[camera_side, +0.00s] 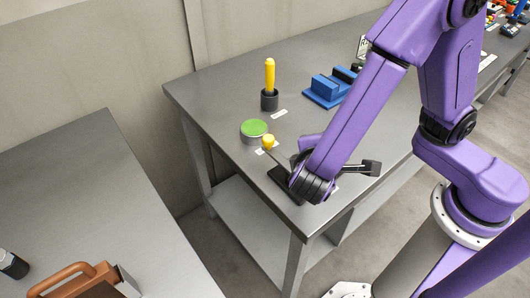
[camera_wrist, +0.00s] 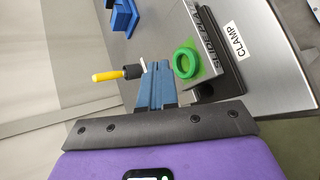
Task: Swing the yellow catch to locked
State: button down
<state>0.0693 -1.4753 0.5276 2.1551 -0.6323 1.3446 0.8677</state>
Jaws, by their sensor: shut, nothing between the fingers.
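Two yellow things show in the side view, and I cannot tell for certain which is the catch. One is an upright yellow handle (camera_side: 270,75) in a black socket (camera_side: 269,100); the handle also shows in the wrist view (camera_wrist: 107,76), lying sideways in the picture. The other is a small yellow knob (camera_side: 268,141) beside a green-topped round piece (camera_side: 254,129). My gripper (camera_wrist: 155,65) has its blue fingers shut and empty, beside a dark plate (camera_wrist: 218,80) lettered "SLIDE PLATE" with a green ring (camera_wrist: 186,52). In the side view my wrist hides most of this area.
A "CLAMP" label (camera_wrist: 238,40) lies beside the dark plate. Another grey table (camera_side: 90,190) at left holds a brown-handled item (camera_side: 75,280).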

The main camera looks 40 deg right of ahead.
aim_at(279, 153)
jog(key=a+f+t, duration=0.2)
jog(key=a+t, duration=0.2)
jog(key=a, duration=0.3)
jog(key=a+f+n+t+y, duration=0.1)
jog(key=a+f+t, duration=0.2)
jog(key=a+t, duration=0.2)
jog(key=shift+a+t, duration=0.3)
jog(key=shift+a, duration=0.85)
jog(key=shift+w+f, duration=0.1)
jog(key=shift+w, duration=0.05)
jog(key=x, duration=0.4)
jog(key=d+x, duration=0.1)
jog(key=x, duration=0.6)
jog(key=shift+d, duration=0.4)
jog(key=shift+w+d, duration=0.2)
jog(key=shift+d, duration=0.55)
